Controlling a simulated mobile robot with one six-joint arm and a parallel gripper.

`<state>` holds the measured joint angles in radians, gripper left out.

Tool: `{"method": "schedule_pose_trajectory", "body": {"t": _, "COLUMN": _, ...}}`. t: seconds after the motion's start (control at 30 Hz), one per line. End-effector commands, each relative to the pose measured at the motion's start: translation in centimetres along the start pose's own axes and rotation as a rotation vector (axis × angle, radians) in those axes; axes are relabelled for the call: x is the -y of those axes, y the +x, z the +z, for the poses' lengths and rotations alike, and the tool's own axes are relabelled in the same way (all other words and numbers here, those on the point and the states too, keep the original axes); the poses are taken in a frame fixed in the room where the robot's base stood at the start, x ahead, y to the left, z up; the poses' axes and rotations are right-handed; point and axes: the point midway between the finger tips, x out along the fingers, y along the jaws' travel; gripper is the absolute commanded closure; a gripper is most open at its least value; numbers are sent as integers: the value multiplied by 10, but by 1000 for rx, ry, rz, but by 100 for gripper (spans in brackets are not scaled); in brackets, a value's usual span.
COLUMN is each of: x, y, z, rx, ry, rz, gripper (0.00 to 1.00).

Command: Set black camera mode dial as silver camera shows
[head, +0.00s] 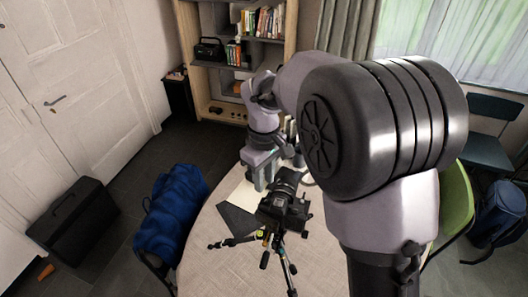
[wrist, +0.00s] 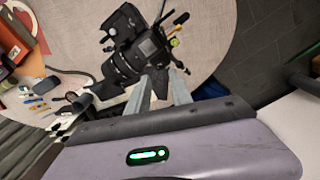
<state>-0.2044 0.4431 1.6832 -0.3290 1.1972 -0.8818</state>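The black camera (head: 284,204) stands on a small tripod (head: 281,252) on the table in the head view. It also shows in the wrist view (wrist: 128,50), with its lens pointing down-left. Its mode dial is too small to make out. My gripper (head: 264,184) is just behind the camera in the head view, pointing down. In the wrist view its two fingers (wrist: 160,82) are apart, below the camera, with a dark flat shape showing between them. I see no contact with the camera. I cannot make out a silver camera in either view.
The round table (head: 215,270) has bare room at the front left. Small tools (wrist: 38,103) and a dark box with red edges (wrist: 12,55) lie at the left in the wrist view. A chair with a blue jacket (head: 170,208) and a green chair (head: 455,200) flank the table.

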Motion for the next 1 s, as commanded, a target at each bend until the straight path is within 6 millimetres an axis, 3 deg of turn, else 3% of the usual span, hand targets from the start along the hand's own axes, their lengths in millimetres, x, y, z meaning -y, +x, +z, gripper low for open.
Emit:
{"method": "schedule_pose_trajectory", "body": {"t": 0.03, "x": -1, "y": -22, "z": -1, "rx": -4, "ry": -1, "rz": 3, "gripper": 74}}
{"method": "schedule_pose_trajectory", "body": {"t": 0.1, "x": -1, "y": -45, "z": -1, "rx": -4, "ry": 0, "rz": 2, "gripper": 74}}
{"method": "schedule_pose_trajectory", "body": {"t": 0.2, "x": 0, "y": -74, "z": -1, "rx": -3, "ry": 0, "rz": 2, "gripper": 74}}
{"method": "schedule_pose_trajectory", "body": {"t": 0.33, "x": 0, "y": -98, "z": 0, "rx": 0, "ry": 0, "rz": 1, "gripper": 74}}
{"method": "schedule_pose_trajectory", "body": {"t": 0.5, "x": 0, "y": -108, "z": 0, "rx": 0, "ry": -1, "rz": 0, "gripper": 74}}
{"method": "schedule_pose_trajectory", "body": {"t": 1.0, "x": 0, "y": -108, "z": 0, "rx": 1, "ry": -1, "rz": 0, "gripper": 74}}
